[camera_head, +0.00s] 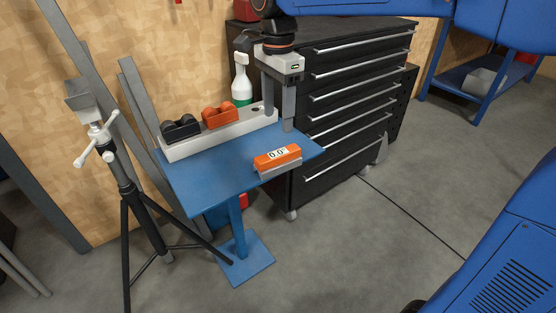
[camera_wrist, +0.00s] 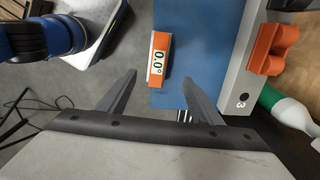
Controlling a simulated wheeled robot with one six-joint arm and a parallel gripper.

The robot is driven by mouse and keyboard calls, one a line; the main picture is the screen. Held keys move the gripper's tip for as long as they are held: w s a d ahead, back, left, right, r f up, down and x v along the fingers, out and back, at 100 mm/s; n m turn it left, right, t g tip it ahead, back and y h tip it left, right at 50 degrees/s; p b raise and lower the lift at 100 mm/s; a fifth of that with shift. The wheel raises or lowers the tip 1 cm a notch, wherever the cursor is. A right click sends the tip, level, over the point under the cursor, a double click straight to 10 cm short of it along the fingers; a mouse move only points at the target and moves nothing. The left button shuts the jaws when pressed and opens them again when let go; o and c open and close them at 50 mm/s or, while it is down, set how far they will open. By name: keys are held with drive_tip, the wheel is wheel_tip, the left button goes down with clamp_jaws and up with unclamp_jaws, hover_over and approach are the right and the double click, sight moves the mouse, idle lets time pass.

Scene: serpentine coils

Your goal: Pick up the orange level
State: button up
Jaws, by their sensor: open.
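The orange level (camera_head: 277,156), with a white face reading 0.0°, lies near the front edge of a small blue table (camera_head: 205,175). It also shows in the wrist view (camera_wrist: 159,58), ahead of the fingers and roughly between their lines. My gripper (camera_head: 279,112) hangs above the table, behind the level in the head view. In the wrist view, its two fingers (camera_wrist: 162,88) are spread wide with nothing between them. The level is apart from both fingers.
A light grey rack (camera_head: 190,146) on the table's back edge holds a black piece (camera_head: 181,128) and an orange piece (camera_head: 219,116). A spray bottle (camera_head: 241,83) stands behind. A black drawer cabinet (camera_head: 345,100) is right, a tripod (camera_head: 127,190) left.

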sight(278, 153)
wheel_tip(278, 153, down, 8)
drive_tip(key=shift+f, duration=0.2)
drive_tip(key=shift+s+f, duration=0.15)
drive_tip(key=shift+f, duration=1.2)
drive_tip(key=shift+s+f, duration=0.1)
drive_tip(key=shift+f, duration=1.2)
drive_tip(key=c, duration=1.2)
